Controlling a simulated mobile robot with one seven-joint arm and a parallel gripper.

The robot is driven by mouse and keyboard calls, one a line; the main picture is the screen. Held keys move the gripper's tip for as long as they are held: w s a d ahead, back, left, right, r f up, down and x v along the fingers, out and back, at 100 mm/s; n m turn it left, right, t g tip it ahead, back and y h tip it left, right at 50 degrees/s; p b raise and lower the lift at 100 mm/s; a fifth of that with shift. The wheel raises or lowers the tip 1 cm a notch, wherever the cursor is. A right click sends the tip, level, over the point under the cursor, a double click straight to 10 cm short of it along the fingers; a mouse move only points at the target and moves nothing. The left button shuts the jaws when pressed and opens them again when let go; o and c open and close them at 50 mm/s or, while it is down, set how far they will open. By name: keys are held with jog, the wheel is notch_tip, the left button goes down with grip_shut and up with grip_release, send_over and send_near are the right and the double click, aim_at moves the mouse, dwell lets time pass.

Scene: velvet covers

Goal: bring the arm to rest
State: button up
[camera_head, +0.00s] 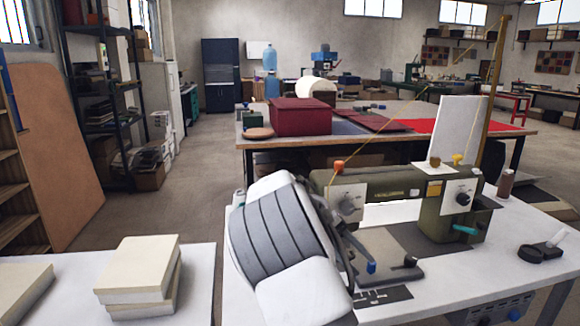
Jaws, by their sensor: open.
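Part of my own arm (272,238), white with a grey banded section, stands large in the lower middle of the head view. It covers the left end of an olive-green sewing machine (390,187) on a white table (455,290). I cannot tell whether the arm touches the machine or is only in front of it. My gripper and its fingertips cannot be made out in this view. Anything my gripper may be near is hidden.
Cream blocks (138,270) lie on a white table (200,262) at the lower left. A magnifier-like black item (540,252) lies right of the machine. Behind, a wooden table (350,139) bears a dark red box (300,117). Floor (180,205) is open at the left middle.

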jog(key=s+r+t+y, duration=0.3)
jog(key=s, duration=0.7)
jog(key=s+a+r+t+y, duration=0.1)
jog(key=s+r+t+y, duration=0.15)
jog(key=s, duration=0.65)
jog(key=s+r+t+y, duration=0.2)
jog(key=s+r+y, duration=0.15)
jog(key=s, duration=0.65)
notch_tip(320, 180, up, 18)
jog(key=p, duration=1.8)
jog(key=shift+a+f+m, duration=0.15)
jog(key=shift+f+m, duration=0.1)
jog(key=shift+m, duration=0.15)
jog(key=shift+s, duration=0.1)
